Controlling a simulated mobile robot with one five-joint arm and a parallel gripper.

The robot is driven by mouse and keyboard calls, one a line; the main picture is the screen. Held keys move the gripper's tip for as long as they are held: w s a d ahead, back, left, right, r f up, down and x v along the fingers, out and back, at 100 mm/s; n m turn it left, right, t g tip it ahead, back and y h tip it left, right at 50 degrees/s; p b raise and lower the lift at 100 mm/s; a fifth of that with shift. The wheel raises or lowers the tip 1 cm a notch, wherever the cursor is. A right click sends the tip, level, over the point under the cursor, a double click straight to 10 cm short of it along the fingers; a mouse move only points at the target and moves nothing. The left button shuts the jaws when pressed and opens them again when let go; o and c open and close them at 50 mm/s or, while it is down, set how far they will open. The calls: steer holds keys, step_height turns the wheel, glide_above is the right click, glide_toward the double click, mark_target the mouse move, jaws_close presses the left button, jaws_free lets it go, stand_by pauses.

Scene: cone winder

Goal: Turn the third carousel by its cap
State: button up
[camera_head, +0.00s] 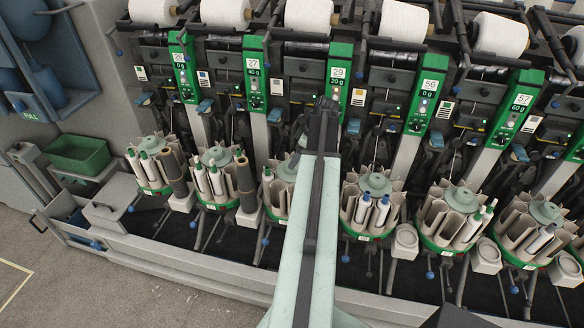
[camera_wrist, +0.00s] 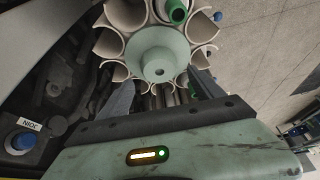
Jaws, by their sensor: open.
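The third carousel (camera_head: 275,203) from the left stands in the row, its right part hidden behind my arm. It has beige pockets, a green base ring and a pale green cap (camera_head: 287,169). In the wrist view the round cap (camera_wrist: 158,50) with a small dark centre hole sits in the middle of the ring of pockets (camera_wrist: 113,43). One pocket holds a green-ended tube (camera_wrist: 176,12). My gripper (camera_wrist: 160,88) is open, its two dark fingers apart near the lower left and lower right of the cap. I cannot tell whether they touch it. Nothing is held.
More carousels stand on both sides, such as the second (camera_head: 217,180) and the fourth (camera_head: 370,205). Green numbered panels (camera_head: 254,70) and white cones (camera_head: 307,17) line the machine behind. A blue knob (camera_wrist: 19,141) is at the left in the wrist view. The floor (camera_head: 60,285) is clear.

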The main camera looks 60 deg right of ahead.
mark_target(291, 181)
steer(key=b+x, duration=0.4)
steer(key=x, duration=0.2)
steer(key=shift+r, duration=0.1)
jaws_close()
